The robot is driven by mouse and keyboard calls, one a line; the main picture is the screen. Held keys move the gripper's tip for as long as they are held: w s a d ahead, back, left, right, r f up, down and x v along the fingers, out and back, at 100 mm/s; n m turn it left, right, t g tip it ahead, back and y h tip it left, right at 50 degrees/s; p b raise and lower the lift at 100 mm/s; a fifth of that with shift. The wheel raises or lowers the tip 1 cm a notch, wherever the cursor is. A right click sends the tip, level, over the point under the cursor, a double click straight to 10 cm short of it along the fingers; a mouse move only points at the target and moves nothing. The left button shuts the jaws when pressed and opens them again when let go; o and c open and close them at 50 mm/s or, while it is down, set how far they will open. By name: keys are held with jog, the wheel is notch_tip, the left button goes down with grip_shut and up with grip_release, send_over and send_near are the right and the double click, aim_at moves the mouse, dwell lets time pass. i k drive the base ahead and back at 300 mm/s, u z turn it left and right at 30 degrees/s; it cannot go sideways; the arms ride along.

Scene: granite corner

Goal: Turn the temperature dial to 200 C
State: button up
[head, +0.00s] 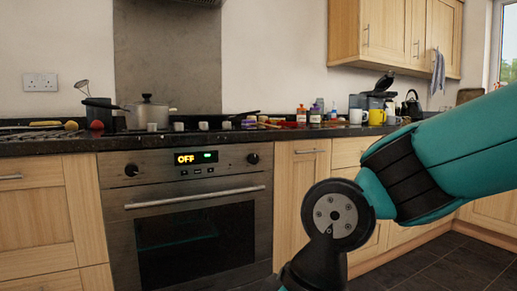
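The oven (190,200) is built in under the granite worktop. Its panel carries two black knobs, a left dial (131,170) and a right dial (253,159). I cannot read any marks that tell which is the temperature dial. Between them a lit display (195,157) reads OFF in yellow with a small green sign beside it. The oven door is shut, with a long metal handle (195,197) across its top. My arm comes in from the right and bends down to the bottom edge, right of the oven. My gripper is out of view, so nothing shows touching either dial.
A pot (147,114) stands on the hob above the oven. Bottles, a yellow mug (377,117) and a kettle (412,105) stand further right on the worktop. Wooden cupboards (42,205) flank the oven. The space before the dials looks clear.

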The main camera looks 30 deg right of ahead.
aim_at(253, 158)
jog(key=u, duration=0.05)
jog(key=k, duration=0.5)
jog(key=z, duration=1.05)
jog(key=i, duration=1.35)
jog(key=u, duration=0.45)
